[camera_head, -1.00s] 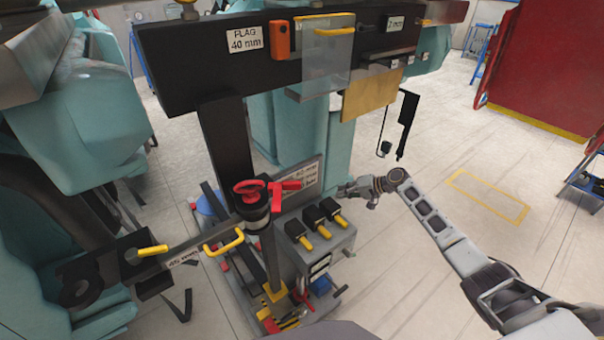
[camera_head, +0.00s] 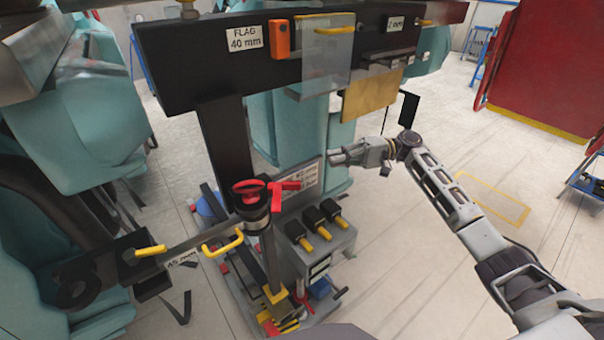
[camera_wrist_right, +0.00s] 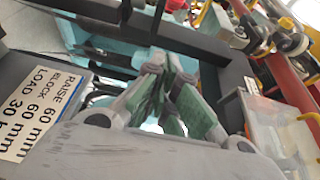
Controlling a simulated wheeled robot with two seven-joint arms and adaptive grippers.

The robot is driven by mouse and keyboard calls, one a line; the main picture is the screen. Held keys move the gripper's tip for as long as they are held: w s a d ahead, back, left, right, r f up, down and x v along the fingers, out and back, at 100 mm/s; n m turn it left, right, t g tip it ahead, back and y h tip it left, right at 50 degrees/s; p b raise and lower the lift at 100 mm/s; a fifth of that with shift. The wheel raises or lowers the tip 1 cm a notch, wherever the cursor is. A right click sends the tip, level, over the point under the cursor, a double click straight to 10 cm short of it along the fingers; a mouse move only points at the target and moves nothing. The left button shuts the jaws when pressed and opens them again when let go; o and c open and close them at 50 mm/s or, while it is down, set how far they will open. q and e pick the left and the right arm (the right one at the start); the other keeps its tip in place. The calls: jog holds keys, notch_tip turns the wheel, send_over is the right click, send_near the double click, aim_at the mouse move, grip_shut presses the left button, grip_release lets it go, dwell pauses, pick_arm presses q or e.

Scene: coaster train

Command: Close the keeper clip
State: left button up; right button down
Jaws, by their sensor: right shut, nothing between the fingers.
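My right gripper (camera_head: 335,158) is shut and empty, just right of the black post and above the grey bench. In the right wrist view its grey-green fingers (camera_wrist_right: 163,95) are together in front of dark beams. A red handwheel (camera_head: 249,187) tops the black cylinder. A red T-shaped piece (camera_head: 286,188) sits beside it, left of and below my right gripper and apart from it. I cannot tell for certain which part is the keeper clip. My left gripper is not in view.
A dark beam (camera_head: 190,78) with a clear panel (camera_head: 326,62) and a brass plate (camera_head: 370,93) hangs above. The grey bench (camera_head: 341,236) holds black blocks with yellow handles. A lettered sign (camera_wrist_right: 42,115) fills the wrist view's left. Open floor lies right of the bench.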

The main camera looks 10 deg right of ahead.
jog(key=shift+s+r, duration=0.15)
jog(key=shift+r, duration=0.1)
jog(key=shift+a, duration=0.1)
pick_arm(q)
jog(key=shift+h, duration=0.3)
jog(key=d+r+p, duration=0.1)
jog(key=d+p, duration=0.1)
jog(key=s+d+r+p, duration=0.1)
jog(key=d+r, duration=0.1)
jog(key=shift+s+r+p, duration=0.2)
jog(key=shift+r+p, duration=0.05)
jog(key=shift+p, duration=0.1)
pick_arm(e)
jog(key=s+a, duration=0.4)
jog(key=a, duration=0.6)
jog(key=shift+a, duration=0.35)
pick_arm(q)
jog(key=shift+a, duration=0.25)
